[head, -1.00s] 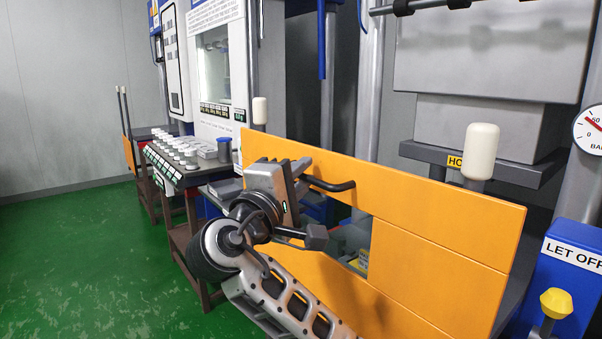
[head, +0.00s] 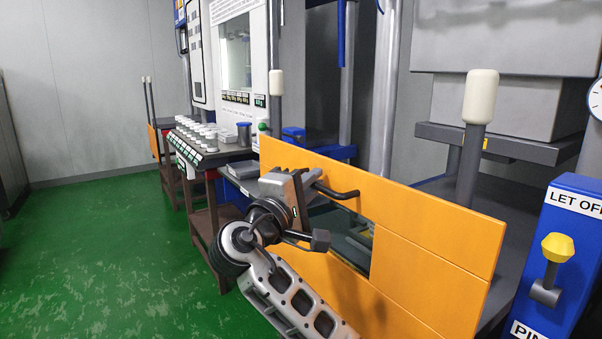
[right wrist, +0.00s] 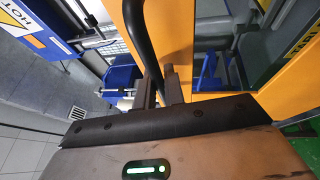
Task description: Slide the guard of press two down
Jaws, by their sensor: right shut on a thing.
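The guard of the press is an orange panel (head: 440,240) with a window opening, in front of the press between two posts with cream caps. Its black bar handle (head: 345,194) sticks out near the upper left of the panel. My right gripper (head: 308,190) is shut on this handle. In the right wrist view the black handle (right wrist: 140,35) runs down to the fingers (right wrist: 160,92), and the orange panel (right wrist: 190,40) lies behind. The guard's top edge is well below the post caps. The guard's lower edge is out of view. My left gripper is not in view.
A blue box (head: 565,250) with a yellow knob (head: 557,247) and a LET OFF label stands at the right. A table (head: 195,155) with several white pots is at the left. Green floor (head: 100,240) lies open at the left.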

